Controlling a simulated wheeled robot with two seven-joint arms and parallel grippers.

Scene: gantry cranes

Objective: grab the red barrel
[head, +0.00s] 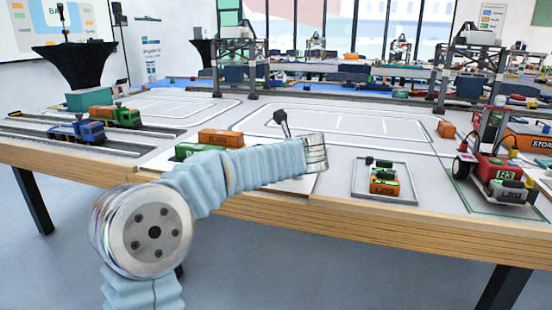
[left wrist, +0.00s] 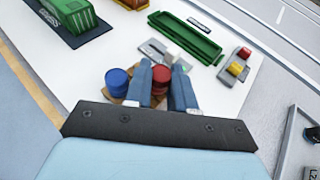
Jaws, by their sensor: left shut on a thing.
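In the left wrist view, the red barrel (left wrist: 160,78) stands between the two blue-grey fingers of my left gripper (left wrist: 164,70), which is shut on it. A blue barrel (left wrist: 116,80) stands just left of the left finger. Both barrels are at a brown pallet (left wrist: 131,99), mostly covered by the fingers and barrels. In the head view, my left arm covers the barrels and the fingertips do not show. My right gripper is in neither view.
A green tray (left wrist: 186,38) and red and yellow blocks (left wrist: 237,64) lie beyond on the white board (left wrist: 225,88). A green container (left wrist: 62,13) is at upper left. A framed pad with an orange block (head: 384,187) and a red wheeled vehicle (head: 492,171) stand to the right.

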